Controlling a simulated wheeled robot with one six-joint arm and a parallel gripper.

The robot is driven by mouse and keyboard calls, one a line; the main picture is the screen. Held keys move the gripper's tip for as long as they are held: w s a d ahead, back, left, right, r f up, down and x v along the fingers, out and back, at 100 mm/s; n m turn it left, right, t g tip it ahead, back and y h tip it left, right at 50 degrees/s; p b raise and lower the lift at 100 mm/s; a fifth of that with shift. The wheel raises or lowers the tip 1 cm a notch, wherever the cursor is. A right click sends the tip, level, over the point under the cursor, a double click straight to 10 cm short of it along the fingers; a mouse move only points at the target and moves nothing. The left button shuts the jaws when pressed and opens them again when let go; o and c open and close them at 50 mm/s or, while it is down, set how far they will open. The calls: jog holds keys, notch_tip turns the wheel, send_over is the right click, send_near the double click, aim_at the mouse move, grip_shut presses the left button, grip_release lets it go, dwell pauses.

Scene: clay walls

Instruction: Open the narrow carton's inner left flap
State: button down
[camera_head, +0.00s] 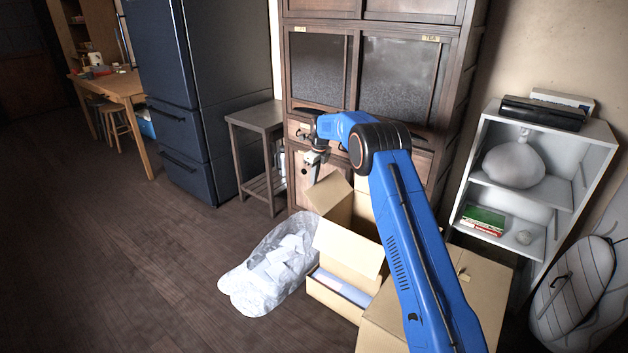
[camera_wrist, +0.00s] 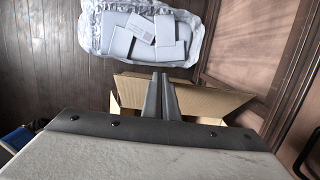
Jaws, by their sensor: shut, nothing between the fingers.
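The narrow carton (camera_head: 361,220) stands below my blue arm, with one cardboard flap (camera_head: 329,194) raised at its far left and a broad flap (camera_head: 349,248) tilted up on the near side. My arm hides part of its right side. My gripper (camera_head: 314,178) is just above the raised left flap, shut and empty; I cannot tell whether it touches. In the wrist view, the shut fingertips (camera_wrist: 161,76) are over the carton, and a tan flap (camera_wrist: 213,99) spreads behind them. The carton's interior is mostly hidden there.
A clear bag of pale boxes (camera_head: 270,268) lies on the floor left of the carton. A closed carton (camera_head: 485,285) stands at right, near a white shelf (camera_head: 548,200). A dark wooden cabinet (camera_head: 375,75) stands behind. Floor at left is clear.

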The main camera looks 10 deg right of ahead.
jog(key=shift+r, duration=0.15)
jog(key=shift+r, duration=0.65)
jog(key=shift+d+r, duration=0.1)
